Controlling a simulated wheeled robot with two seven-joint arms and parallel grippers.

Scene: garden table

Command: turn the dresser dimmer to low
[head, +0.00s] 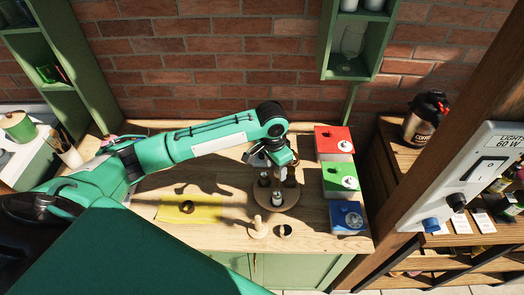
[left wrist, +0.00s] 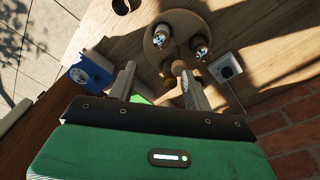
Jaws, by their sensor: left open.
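No part is clearly labelled as the dresser dimmer, and I cannot tell which control it is. A red box (head: 333,140), a green box (head: 336,179) and a blue box (head: 346,218), each with a round knob-like part, stand in a row at the tabletop's right end. The blue box (left wrist: 94,68) also shows in the left wrist view. That view also has a small pale box with a dark round face (left wrist: 226,68) and a cord. My left gripper (head: 281,165) is open above a round wooden base (head: 291,199), left of the coloured boxes. My right gripper is out of view.
The round base carries small upright metal-topped parts. A wooden peg piece (head: 258,229) stands in front. A yellow sheet (head: 178,214) lies to the left. A post at right carries a panel (head: 490,162) with a switch and knobs. A brick wall (head: 200,60) closes the back.

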